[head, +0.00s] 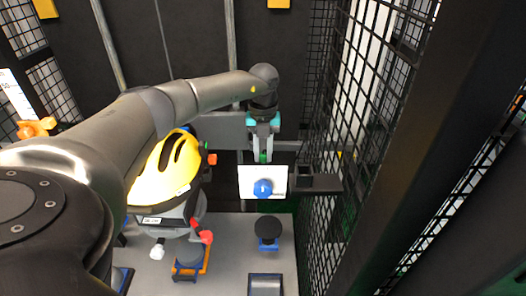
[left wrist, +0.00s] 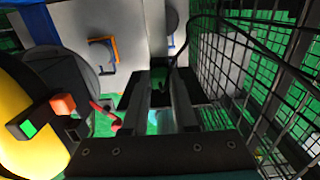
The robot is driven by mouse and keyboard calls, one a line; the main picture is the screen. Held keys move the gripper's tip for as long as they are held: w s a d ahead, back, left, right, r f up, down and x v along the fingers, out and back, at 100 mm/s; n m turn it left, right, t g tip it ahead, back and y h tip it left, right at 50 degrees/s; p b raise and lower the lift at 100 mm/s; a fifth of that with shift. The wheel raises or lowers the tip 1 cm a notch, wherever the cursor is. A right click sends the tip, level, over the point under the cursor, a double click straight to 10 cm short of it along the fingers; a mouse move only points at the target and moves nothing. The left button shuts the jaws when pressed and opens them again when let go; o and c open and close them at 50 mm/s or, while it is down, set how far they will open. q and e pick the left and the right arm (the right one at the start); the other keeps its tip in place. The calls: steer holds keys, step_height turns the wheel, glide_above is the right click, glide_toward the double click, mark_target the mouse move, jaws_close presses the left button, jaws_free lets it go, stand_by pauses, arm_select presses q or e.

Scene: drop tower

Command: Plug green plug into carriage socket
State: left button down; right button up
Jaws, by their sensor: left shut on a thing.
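My left gripper (head: 263,140) points down from the end of my left arm, at the middle of the head view. It is shut on the small green plug (head: 263,157), which is mostly hidden between the fingers. In the left wrist view the fingers (left wrist: 160,92) close around a dark thing with green on it. I cannot tell whether the plug touches anything. The carriage socket cannot be identified for sure. My right gripper is not in view.
A yellow helmet (head: 165,172) on a grey head stands left of the gripper, with an orange block (head: 212,159) beside it. A black bracket (head: 318,183) and a wire mesh wall (head: 335,130) are close on the right. Blue-based stands (head: 268,228) are on the grey floor below.

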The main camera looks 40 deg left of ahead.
arm_select(q)
steer(key=c, duration=0.6)
jaws_free()
step_height(320, 180, up, 15)
steer(key=shift+r+p, duration=0.15)
steer(key=shift+p, duration=0.55)
